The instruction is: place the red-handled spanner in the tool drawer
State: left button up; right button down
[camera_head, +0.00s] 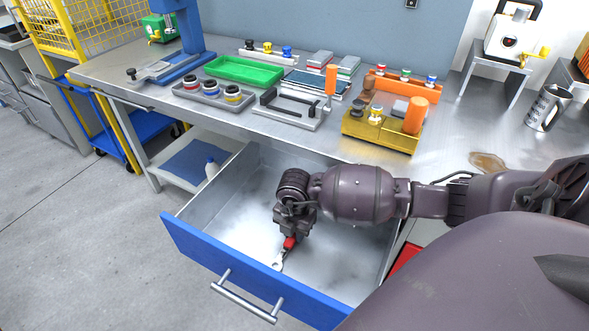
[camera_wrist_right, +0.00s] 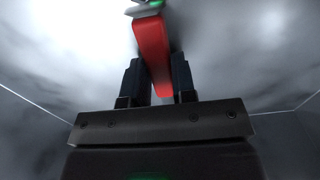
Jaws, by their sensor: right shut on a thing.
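The red-handled spanner (camera_head: 289,243) has a red handle and a silver open jaw end. My right gripper (camera_head: 292,236) is shut on the red handle and points down inside the open drawer. The spanner's silver end sticks out toward the drawer front. In the right wrist view the red handle (camera_wrist_right: 152,50) sits between the two dark fingers (camera_wrist_right: 158,80). I cannot tell whether the spanner touches the drawer floor. The tool drawer (camera_head: 210,258) has a blue front and a bare grey inside, and it is pulled out. My left gripper is not in view.
The steel workbench (camera_head: 440,140) stands above the drawer. It holds a green tray (camera_head: 243,71), a yellow block (camera_head: 380,130) with an orange-handled part, and a grey tray (camera_head: 215,92). A brown stain (camera_head: 488,161) lies at right. The drawer floor around the spanner is clear.

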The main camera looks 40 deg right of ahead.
jog(key=c, duration=0.9)
grip_release()
jog(key=shift+c, duration=0.2)
notch_tip(320, 180, up, 12)
jog(key=p, duration=0.3)
jog(key=shift+r, duration=0.15)
